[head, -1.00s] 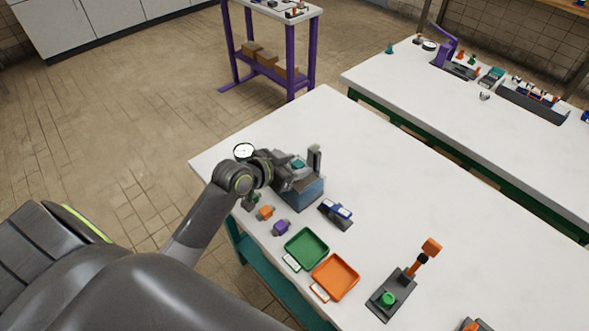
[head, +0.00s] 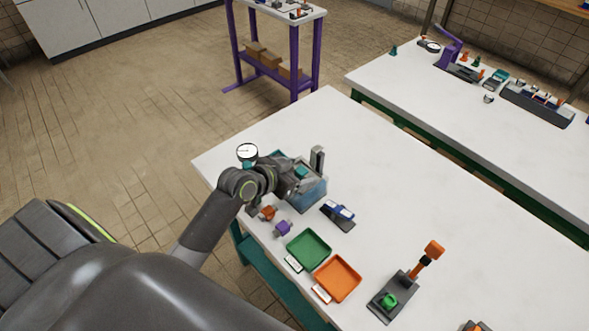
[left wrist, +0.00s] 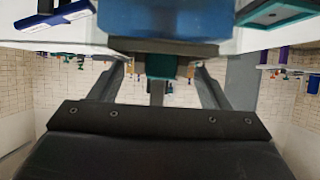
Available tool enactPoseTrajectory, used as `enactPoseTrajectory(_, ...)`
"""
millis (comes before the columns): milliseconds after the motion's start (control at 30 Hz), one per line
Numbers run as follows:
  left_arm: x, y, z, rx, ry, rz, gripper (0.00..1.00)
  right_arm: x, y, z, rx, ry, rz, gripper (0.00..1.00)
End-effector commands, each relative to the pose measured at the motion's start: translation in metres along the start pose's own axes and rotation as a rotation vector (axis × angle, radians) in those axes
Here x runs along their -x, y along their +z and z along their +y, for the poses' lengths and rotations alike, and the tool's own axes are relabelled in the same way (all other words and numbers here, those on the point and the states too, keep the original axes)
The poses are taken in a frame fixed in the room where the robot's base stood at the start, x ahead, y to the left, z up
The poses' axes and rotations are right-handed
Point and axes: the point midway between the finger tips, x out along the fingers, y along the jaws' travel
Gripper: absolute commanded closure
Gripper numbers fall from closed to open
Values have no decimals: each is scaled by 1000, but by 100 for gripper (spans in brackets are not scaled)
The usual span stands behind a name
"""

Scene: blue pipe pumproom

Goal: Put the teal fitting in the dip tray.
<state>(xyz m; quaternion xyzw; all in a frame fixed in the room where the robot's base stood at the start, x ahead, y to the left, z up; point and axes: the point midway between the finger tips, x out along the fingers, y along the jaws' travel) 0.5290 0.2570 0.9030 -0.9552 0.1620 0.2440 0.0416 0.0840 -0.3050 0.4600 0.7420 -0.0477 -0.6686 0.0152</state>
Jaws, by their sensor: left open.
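The teal fitting (head: 302,172) shows at the blue-sided dip tank and tray (head: 312,194), beside a grey upright post. In the left wrist view, which looks upside down, the teal fitting (left wrist: 160,66) lies in line with the gap between my fingers, against a dark rim by the blue body (left wrist: 170,20). My left gripper (head: 296,178) is open at the tank's near left side. I cannot tell whether the fitting touches the fingers or rests fully in the tray. My right gripper is not in view.
A dial gauge (head: 247,152) stands behind my left arm. An orange piece (head: 268,213) and a purple piece (head: 283,228) lie in front. A blue-and-white item (head: 338,213), a green tray (head: 309,250) and an orange tray (head: 338,279) are nearby. The table's right middle is clear.

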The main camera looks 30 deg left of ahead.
Motion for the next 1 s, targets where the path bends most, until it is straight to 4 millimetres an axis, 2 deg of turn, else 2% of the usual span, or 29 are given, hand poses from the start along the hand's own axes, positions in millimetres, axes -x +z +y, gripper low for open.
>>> enactPoseTrajectory(133,7,-2,-1,-3,-1,0,30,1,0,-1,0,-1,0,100)
enactPoseTrajectory(233,20,-2,-1,-3,-2,0,30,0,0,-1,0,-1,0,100)
enactPoseTrajectory(600,92,-1,0,-6,0,-3,30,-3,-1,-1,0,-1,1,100)
enactPoseTrajectory(700,105,-2,-1,-4,-2,-2,30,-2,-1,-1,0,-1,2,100)
enactPoseTrajectory(1000,121,-2,0,0,0,-1,30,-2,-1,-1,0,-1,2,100)
